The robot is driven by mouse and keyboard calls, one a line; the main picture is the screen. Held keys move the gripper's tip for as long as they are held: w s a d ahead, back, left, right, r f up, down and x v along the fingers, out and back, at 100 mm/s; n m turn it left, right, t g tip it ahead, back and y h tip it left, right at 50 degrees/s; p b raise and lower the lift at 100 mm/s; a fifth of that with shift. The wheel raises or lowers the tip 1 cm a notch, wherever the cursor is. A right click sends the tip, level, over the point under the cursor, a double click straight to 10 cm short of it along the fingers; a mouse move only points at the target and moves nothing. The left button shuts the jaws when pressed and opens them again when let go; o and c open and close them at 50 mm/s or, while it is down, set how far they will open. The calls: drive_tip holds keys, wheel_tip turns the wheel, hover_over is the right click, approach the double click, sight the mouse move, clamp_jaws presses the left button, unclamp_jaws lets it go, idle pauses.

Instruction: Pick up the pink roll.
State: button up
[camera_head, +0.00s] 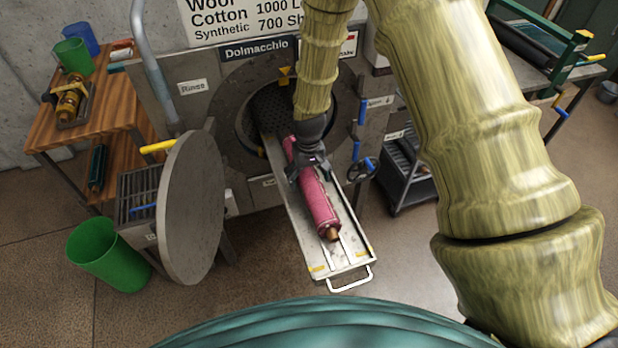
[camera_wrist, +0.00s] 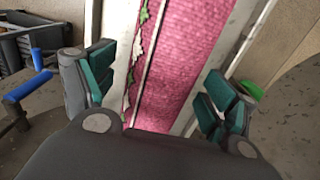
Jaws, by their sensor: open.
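The pink roll (camera_head: 318,202) lies lengthwise on a long metal tray (camera_head: 345,255) that sticks out of the round machine opening. A brown core end shows at its near end. My gripper (camera_head: 309,168) is over the upper middle part of the roll, with a finger on each side of it. In the wrist view the roll (camera_wrist: 185,60) runs between the two green-padded fingers of my gripper (camera_wrist: 160,98), which are spread wide with gaps on both sides. I cannot tell how far down the fingers reach beside the roll.
The round machine door (camera_head: 192,208) stands open at the left. A green bin (camera_head: 107,254) is on the floor beside it. A handwheel (camera_head: 361,170) and blue levers are right of the opening. A wooden table (camera_head: 120,105) stands at the left, and floor is clear in front.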

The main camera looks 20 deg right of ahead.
drive_tip(key=shift+f, duration=0.3)
drive_tip(key=shift+s, duration=0.2)
drive_tip(key=shift+f, duration=0.1)
drive_tip(key=shift+w, duration=0.1)
drive_tip(key=c, duration=1.6)
